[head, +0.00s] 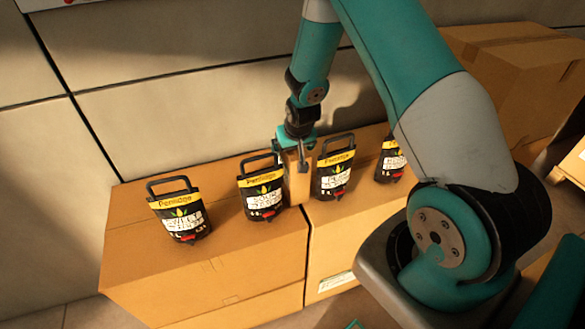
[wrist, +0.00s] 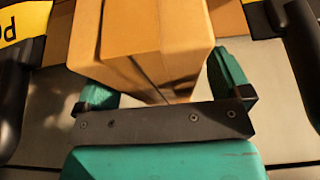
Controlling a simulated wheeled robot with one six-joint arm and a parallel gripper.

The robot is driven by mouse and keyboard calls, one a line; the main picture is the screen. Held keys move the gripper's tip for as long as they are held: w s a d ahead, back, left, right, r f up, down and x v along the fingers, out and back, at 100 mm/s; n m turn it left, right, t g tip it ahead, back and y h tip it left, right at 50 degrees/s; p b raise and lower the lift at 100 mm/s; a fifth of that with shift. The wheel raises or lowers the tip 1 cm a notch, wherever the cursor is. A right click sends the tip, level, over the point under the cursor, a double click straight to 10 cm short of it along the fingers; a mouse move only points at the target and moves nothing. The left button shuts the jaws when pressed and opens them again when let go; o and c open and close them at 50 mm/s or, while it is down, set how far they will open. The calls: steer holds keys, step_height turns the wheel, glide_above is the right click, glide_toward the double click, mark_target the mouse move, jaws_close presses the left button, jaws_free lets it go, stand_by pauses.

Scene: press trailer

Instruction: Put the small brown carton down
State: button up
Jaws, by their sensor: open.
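The small brown carton (head: 297,180) stands upright on top of the large cardboard boxes, between two black containers with yellow labels. My gripper (head: 294,146) is at the carton's upper part, pointing down, with its fingers open. In the wrist view the carton (wrist: 143,45) lies between the two teal fingers of my gripper (wrist: 160,92), with a gap visible on the right side. The contact under the carton is hard to see in the wrist view.
A black container (head: 262,194) stands close on the carton's left and another (head: 333,174) close on its right. More stand at the far left (head: 181,215) and far right (head: 391,162). A large box (head: 215,280) supports them. A wall (head: 170,120) is behind.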

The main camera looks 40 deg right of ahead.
steer(key=shift+f, duration=0.25)
stand_by(0.3)
steer(key=c, duration=1.7)
steer(key=shift+w+r, duration=0.1)
jaws_close()
